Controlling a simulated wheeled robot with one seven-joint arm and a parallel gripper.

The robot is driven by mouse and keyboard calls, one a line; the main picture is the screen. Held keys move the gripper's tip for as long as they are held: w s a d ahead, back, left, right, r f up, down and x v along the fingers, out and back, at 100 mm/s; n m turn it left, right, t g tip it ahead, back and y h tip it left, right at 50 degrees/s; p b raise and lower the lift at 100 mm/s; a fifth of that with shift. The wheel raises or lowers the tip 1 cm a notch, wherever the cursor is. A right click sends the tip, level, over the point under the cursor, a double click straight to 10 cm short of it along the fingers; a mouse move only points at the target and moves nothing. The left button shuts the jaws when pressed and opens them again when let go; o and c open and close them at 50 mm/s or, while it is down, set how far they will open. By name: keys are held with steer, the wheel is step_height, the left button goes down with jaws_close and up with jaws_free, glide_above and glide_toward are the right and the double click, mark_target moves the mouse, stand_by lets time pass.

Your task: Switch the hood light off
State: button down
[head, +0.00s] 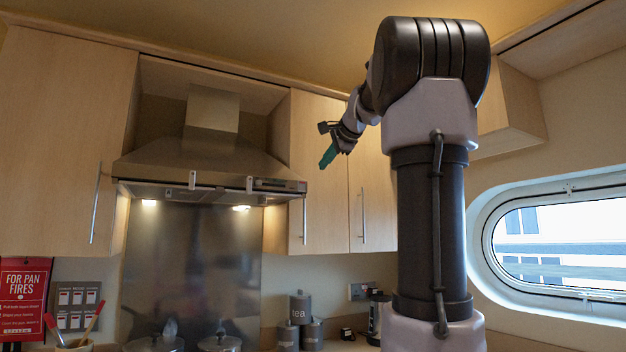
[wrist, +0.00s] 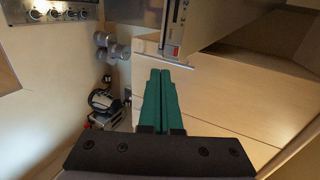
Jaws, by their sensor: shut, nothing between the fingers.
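The steel range hood (head: 195,160) is on the wall at left in the head view. Its lamps (head: 241,208) glow underneath, so the light is on. A dark control panel (head: 278,185) is at the right end of its front edge. In the wrist view the panel (wrist: 176,28) shows ahead of the fingertips, with a small red mark at its near end. Which control is the light switch is too small to tell. My gripper (head: 324,164) has teal fingers and is right of the panel, slightly higher in the picture. The fingers (wrist: 160,73) are together and empty, apparently apart from the panel.
Wooden wall cabinets (head: 318,170) with bar handles flank the hood. Below are grey canisters (head: 300,308), a kettle (head: 377,318) and pans (head: 220,342). A red fire-blanket box (head: 22,298) hangs at left; an oval porthole (head: 560,243) is at right.

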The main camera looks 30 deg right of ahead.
steer(key=shift+d+r, duration=0.35)
glide_toward(302, 184)
step_height(302, 184, down, 4)
steer(key=w, duration=0.3)
steer(key=w+r, duration=0.1)
steer(key=w, duration=0.1)
steer(key=shift+w, duration=0.4)
